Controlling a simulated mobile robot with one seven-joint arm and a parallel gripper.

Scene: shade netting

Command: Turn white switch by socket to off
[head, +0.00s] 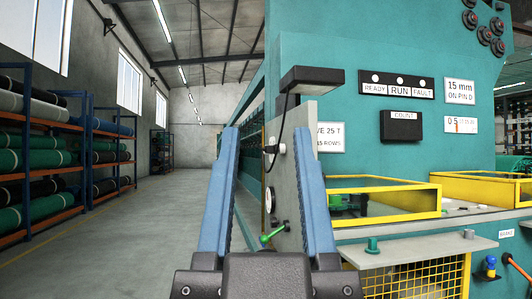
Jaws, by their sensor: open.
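My gripper (266,136) is open and empty, its two blue fingers pointing ahead on either side of a narrow grey panel (290,118). Between the fingers, a black plug or socket (270,149) sits on the panel with a black cord running up from it. A small white knob-like part (282,148) is right beside it and looks like the white switch. It is too small to tell which way it is set. I cannot tell how far the fingertips are from the panel; no contact with the switch shows. The right finger covers part of the panel.
A dark lamp-like head (313,77) overhangs the panel top. A teal machine with yellow-framed guards (388,218) fills the right. Racks of rolls (40,150) stand left; the aisle (150,230) is clear.

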